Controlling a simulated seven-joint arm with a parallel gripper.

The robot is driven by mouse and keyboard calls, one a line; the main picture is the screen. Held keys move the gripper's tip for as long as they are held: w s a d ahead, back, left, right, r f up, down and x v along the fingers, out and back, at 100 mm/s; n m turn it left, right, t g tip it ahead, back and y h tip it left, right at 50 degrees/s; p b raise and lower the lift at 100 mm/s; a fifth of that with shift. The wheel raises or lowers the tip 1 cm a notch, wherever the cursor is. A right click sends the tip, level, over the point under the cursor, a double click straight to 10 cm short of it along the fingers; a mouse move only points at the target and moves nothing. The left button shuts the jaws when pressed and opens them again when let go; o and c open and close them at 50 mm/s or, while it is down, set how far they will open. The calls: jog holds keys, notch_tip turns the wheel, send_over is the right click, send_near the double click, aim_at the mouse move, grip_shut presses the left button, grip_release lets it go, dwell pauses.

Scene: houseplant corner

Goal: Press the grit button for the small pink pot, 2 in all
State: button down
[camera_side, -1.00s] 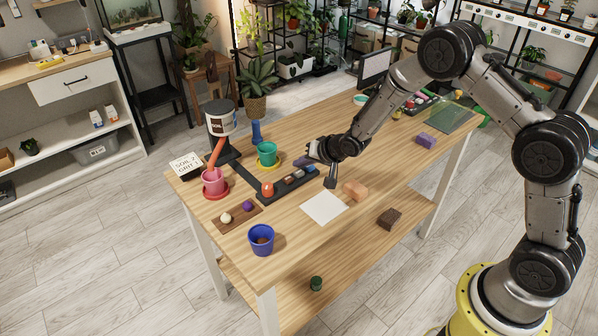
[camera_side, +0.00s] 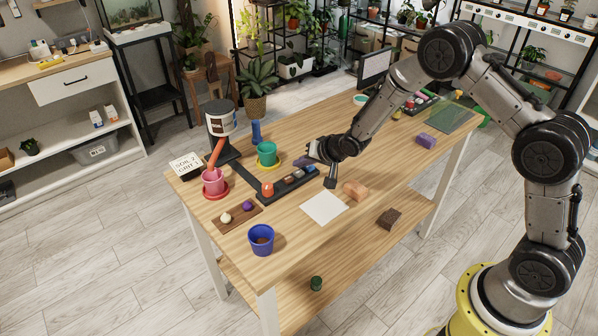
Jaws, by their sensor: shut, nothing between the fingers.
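The small pink pot (camera_side: 213,183) stands upright on a red saucer (camera_side: 227,191) at the table's left end, below the orange chute (camera_side: 217,152) of the dispenser (camera_side: 221,117). A dark button panel (camera_side: 263,200) lies right of the pot, with an orange dome (camera_side: 267,188) at its left end and several small buttons (camera_side: 299,174) along it. Which one is grit is too small to tell. My gripper (camera_side: 331,183) is shut and empty, pointing down just right of the panel's right end. It looks apart from the buttons.
A white card (camera_side: 187,166) behind the pink pot reads SOIL and GRIT with small figures. A green pot (camera_side: 267,153) stands behind the panel. A blue pot (camera_side: 261,239), a white sheet (camera_side: 324,207) and an orange block (camera_side: 355,190) are in front. A purple block (camera_side: 427,140) lies right.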

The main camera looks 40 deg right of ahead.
aim_at(301, 174)
jog(key=shift+f, duration=0.15)
jog(key=shift+f, duration=0.3)
jog(key=shift+f, duration=0.55)
dwell(1.0)
jog(key=shift+r, duration=0.95)
jog(key=shift+r, duration=2.55)
dwell(0.6)
